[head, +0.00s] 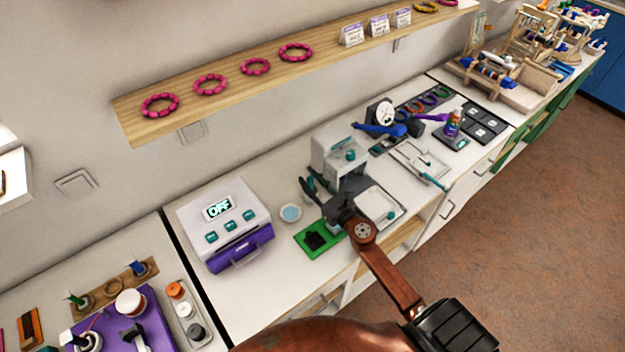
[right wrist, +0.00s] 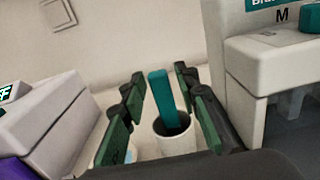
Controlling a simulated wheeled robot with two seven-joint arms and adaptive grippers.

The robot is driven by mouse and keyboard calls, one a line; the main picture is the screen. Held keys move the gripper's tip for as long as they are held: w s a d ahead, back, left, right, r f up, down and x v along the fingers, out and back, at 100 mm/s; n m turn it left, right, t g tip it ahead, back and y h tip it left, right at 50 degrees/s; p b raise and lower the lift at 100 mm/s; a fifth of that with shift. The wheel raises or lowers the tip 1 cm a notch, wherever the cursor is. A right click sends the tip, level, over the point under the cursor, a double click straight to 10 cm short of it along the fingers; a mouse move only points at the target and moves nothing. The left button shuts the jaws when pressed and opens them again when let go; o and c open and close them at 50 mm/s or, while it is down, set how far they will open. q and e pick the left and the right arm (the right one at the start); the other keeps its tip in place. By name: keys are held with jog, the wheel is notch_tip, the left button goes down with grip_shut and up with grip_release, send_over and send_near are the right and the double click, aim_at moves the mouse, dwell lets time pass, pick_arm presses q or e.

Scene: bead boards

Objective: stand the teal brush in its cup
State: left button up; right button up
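In the right wrist view a teal brush (right wrist: 160,92) stands, slightly tilted, in a white cup (right wrist: 178,140). Its lower end is hidden inside the cup. My right gripper (right wrist: 158,78) is open, with its two green-padded fingers on either side of the brush and visible gaps to it. In the head view my right gripper (head: 314,192) is beside the white press-like machine; it and the machine hide the brush and its cup. My left gripper is not in view.
A small dish of light blue (head: 290,213) stands left of my right gripper. The white-and-purple device (head: 222,225) reading OFF is further left. A green mat (head: 313,240) lies in front, and a white tray (head: 380,204) is to the right. A wooden shelf (head: 230,105) hangs above.

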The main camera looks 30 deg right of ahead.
jog(key=shift+o, duration=0.4)
jog(key=shift+s, duration=0.3)
jog(key=s, duration=1.1)
jog(key=shift+s+d, duration=0.15)
jog(key=shift+d, duration=0.25)
jog(key=shift+s, duration=0.1)
